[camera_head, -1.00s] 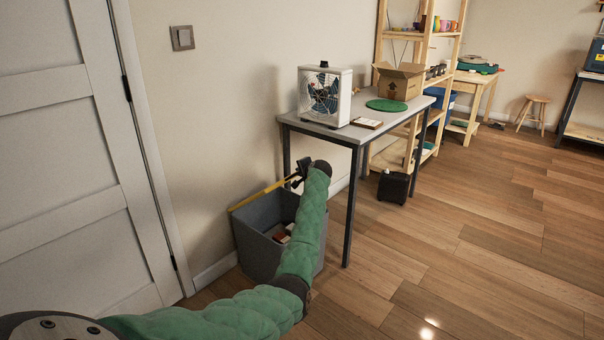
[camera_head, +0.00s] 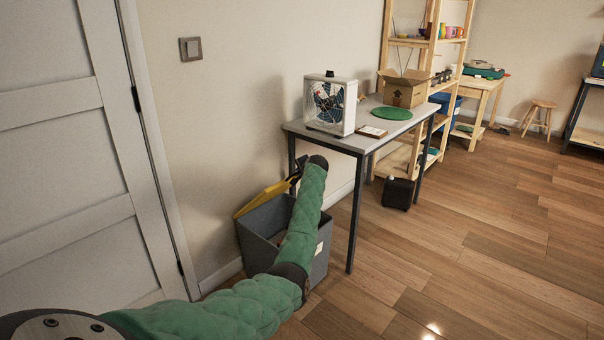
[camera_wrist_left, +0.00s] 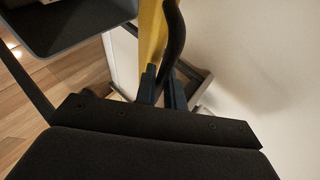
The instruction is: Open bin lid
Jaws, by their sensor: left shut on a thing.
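The grey bin (camera_head: 262,225) stands on the floor by the wall, left of the table. Its top is open and part of the inside shows. The yellow lid (camera_head: 262,198) is raised along the bin's wall side and tilted. My left gripper (camera_head: 296,178) is at the lid's right end, partly hidden by my green-sleeved arm. In the left wrist view, its fingers (camera_wrist_left: 162,88) are shut at the yellow lid (camera_wrist_left: 150,35), beside a dark curved bar. The grey bin also shows at the top left of that view (camera_wrist_left: 80,30). My right gripper is not in view.
A grey-topped table (camera_head: 350,143) stands right of the bin, with a fan (camera_head: 330,103), a cardboard box (camera_head: 402,92) and a green disc (camera_head: 391,113) on it. A dark box (camera_head: 398,193) sits on the floor. A door (camera_head: 70,150) is at left.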

